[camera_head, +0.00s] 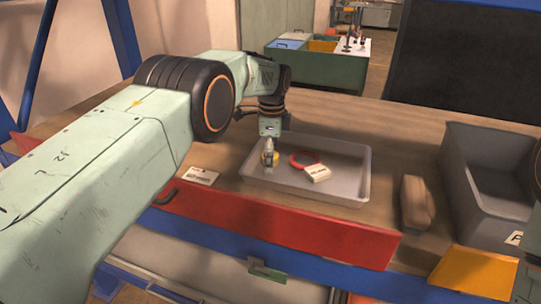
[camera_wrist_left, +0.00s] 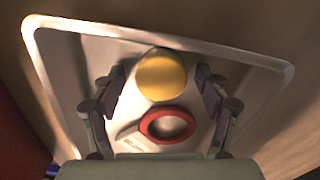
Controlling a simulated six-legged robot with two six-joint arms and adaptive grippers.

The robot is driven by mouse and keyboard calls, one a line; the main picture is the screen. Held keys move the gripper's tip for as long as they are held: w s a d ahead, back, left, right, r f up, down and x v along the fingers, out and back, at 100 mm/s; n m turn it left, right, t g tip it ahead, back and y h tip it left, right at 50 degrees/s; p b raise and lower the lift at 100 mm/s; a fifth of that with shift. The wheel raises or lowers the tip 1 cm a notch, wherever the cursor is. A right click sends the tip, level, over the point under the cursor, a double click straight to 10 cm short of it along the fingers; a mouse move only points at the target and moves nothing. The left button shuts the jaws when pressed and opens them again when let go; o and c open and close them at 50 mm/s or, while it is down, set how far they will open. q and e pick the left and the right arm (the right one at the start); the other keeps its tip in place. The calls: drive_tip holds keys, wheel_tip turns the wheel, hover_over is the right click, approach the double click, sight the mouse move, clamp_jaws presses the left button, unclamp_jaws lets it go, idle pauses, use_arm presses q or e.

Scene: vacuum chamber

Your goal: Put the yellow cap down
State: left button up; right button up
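The yellow cap (camera_head: 271,158) is at the left end of the grey tray (camera_head: 330,190), at the tips of my left gripper (camera_head: 268,148). In the left wrist view the round yellow cap (camera_wrist_left: 161,75) lies between the two spread fingers, with a narrow gap on each side. The left gripper is open and points down into the tray. The cap appears to rest on the tray floor, but its underside is hidden. My right gripper is not clearly visible.
A red ring (camera_head: 297,154) and a small white box (camera_head: 317,173) lie in the tray, right of the cap. A white label card (camera_head: 201,175) lies left of the tray. A brown block (camera_head: 416,203) and a deep grey bin (camera_head: 490,199) stand to the right.

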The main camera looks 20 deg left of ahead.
use_arm(q)
drive_tip(key=shift+r, duration=0.2)
wheel_tip(320, 180, up, 8)
drive_tip(key=shift+d+b, duration=0.1)
drive_tip(key=shift+b, duration=0.25)
drive_tip(key=shift+w, duration=0.2)
drive_tip(key=shift+w, duration=0.1)
